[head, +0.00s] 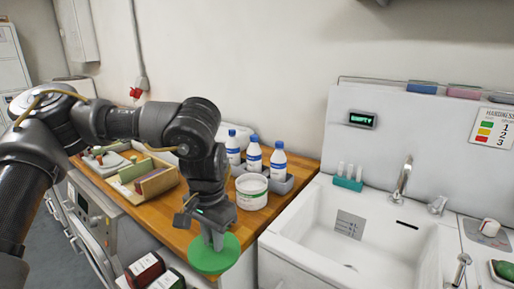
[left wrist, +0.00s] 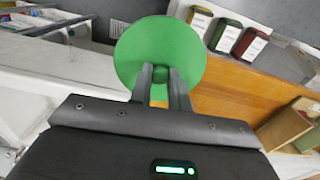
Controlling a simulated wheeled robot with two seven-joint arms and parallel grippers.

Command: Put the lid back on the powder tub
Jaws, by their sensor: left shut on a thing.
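My left gripper (head: 217,241) is shut on the knob of a round green lid (head: 215,260). It holds the lid out over the front edge of the wooden worktop. In the left wrist view the green lid (left wrist: 160,50) lies beyond the two fingers (left wrist: 159,85), which close on its small knob. The white powder tub (head: 252,193) stands open and upright on the worktop, behind and to the right of the lid. It has a green label on its side. The lid and tub are apart. My right gripper shows in neither view.
Several white bottles with blue caps (head: 278,160) stand in a grey holder behind the tub. A wooden tray (head: 148,178) lies at the left. A white sink (head: 345,235) is at the right. Dark red and green labelled containers (head: 144,270) are below the worktop edge.

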